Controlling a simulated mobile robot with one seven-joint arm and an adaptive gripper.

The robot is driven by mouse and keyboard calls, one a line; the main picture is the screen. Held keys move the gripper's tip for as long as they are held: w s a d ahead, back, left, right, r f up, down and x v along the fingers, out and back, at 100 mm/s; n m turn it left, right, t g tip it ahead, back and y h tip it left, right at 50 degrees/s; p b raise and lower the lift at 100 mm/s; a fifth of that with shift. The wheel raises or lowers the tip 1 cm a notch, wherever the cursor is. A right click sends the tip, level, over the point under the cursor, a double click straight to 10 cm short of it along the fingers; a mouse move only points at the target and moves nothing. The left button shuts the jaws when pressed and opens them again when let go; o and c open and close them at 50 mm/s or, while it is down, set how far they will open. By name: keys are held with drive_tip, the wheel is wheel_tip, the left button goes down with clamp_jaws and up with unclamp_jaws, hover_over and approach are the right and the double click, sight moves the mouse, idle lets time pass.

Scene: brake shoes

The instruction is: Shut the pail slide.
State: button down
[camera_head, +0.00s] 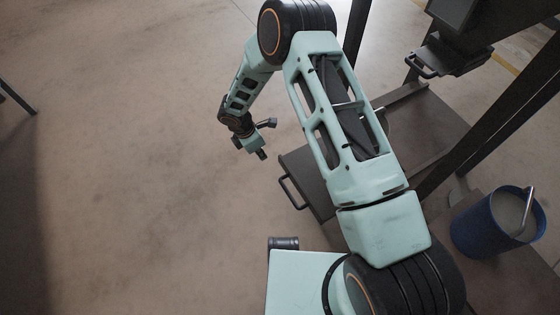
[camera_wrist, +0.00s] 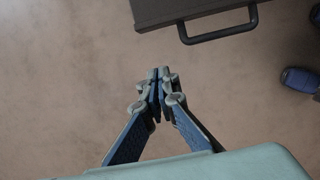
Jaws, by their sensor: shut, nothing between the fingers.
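A dark flat slide with a bar handle shows left of the metal frame; its handle (camera_head: 291,192) faces left and its board (camera_head: 312,182) sticks out from the frame. My arm hides part of the board. In the wrist view the board (camera_wrist: 190,8) and its handle (camera_wrist: 220,34) are at the top. My gripper (camera_head: 262,154) is shut and empty, left of the handle and apart from it. Its closed fingertips (camera_wrist: 160,76) show below the handle in the wrist view. A blue pail (camera_head: 484,228) stands at the right; I cannot tell whether it rests on this slide.
Dark frame posts (camera_head: 500,115) rise at the right. A grey rod leans in the pail. The floor (camera_head: 130,150) on the left is clear.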

drive_tip(key=w+d+f+b, duration=0.3)
drive_tip(key=d+f, duration=0.2)
drive_tip(key=f, duration=0.5)
drive_tip(key=shift+w, duration=0.25)
drive_tip(key=shift+d, duration=0.15)
